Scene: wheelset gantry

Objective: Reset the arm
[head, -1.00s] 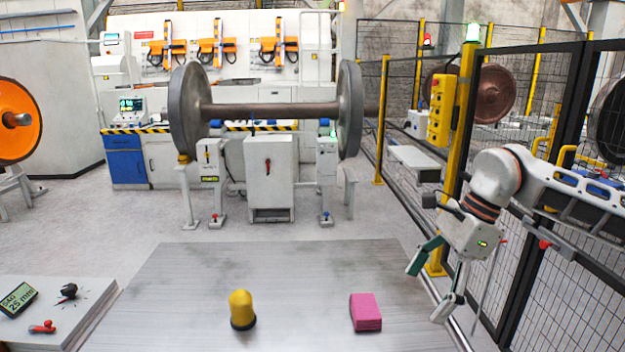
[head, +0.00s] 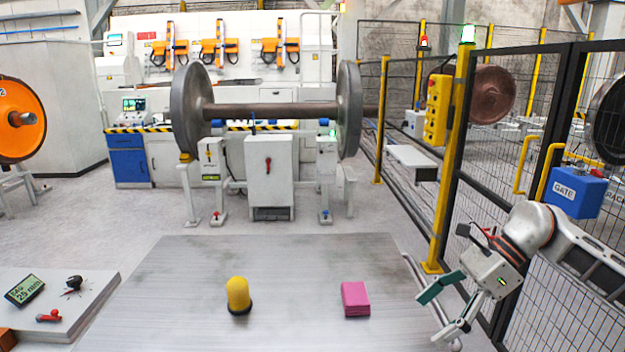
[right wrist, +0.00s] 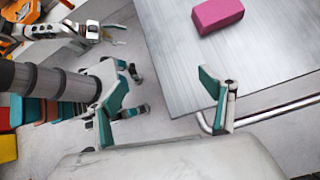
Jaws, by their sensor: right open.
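My right gripper (head: 438,314) is low at the right in the head view, just off the right edge of the grey table. Its two green-and-grey fingers are spread, with nothing between them. In the right wrist view the same gripper (right wrist: 165,108) shows its fingers wide apart over the floor beside the table corner. My left gripper is not in the head view. Jointed arm and finger parts show at the left of the right wrist view, partly covered by a near finger; whether they grip anything is unclear.
The grey table (head: 190,285) bears a yellow dome with a black base (head: 239,294) and a pink block (head: 355,299), also in the right wrist view (right wrist: 217,14). A mesh fence (head: 545,310) and blue gate box (head: 576,192) stand close to my right arm. The wheelset (head: 275,110) is beyond.

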